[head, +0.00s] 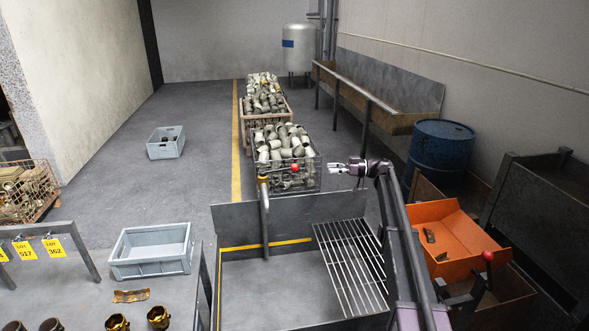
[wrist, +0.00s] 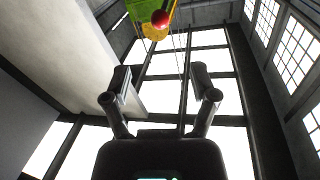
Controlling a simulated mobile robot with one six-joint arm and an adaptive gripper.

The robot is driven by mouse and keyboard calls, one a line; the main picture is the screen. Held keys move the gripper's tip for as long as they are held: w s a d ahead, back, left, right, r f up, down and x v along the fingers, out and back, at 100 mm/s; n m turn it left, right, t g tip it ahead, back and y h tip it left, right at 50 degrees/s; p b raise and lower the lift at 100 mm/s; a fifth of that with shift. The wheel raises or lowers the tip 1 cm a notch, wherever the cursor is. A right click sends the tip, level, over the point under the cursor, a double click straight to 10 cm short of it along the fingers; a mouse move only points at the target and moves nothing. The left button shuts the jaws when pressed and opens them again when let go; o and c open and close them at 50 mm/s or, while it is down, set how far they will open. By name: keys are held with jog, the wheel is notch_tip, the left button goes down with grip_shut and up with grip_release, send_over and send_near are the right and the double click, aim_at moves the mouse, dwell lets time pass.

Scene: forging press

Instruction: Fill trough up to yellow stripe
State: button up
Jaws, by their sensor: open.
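The grey metal trough (head: 285,283) stands in front of me in the head view. A yellow stripe (head: 262,246) runs along its inner back wall. I see no clear water surface in it. A tap pipe (head: 264,215) with a brass-coloured top rises at the back wall. A red ball knob (head: 294,168) shows just right of the pipe top. My gripper (head: 334,167) is open and empty, pointing left, to the right of the knob and apart from it. In the wrist view, the red ball (wrist: 160,18) lies beyond my open fingers (wrist: 161,86), beside a green and yellow part.
A bar grate (head: 352,262) covers the trough's right part. Wire crates of pipe fittings (head: 284,145) stand behind. An orange bin (head: 458,237) and another red-knobbed lever (head: 488,256) are at right. A table with a grey crate (head: 150,253) is at left.

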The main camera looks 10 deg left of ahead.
aim_at(295, 167)
jog(key=a, duration=0.9)
jog(key=s+a, duration=0.1)
jog(key=a, duration=0.3)
jog(key=shift+s+a, duration=0.1)
jog(key=shift+a, duration=0.15)
grip_shut()
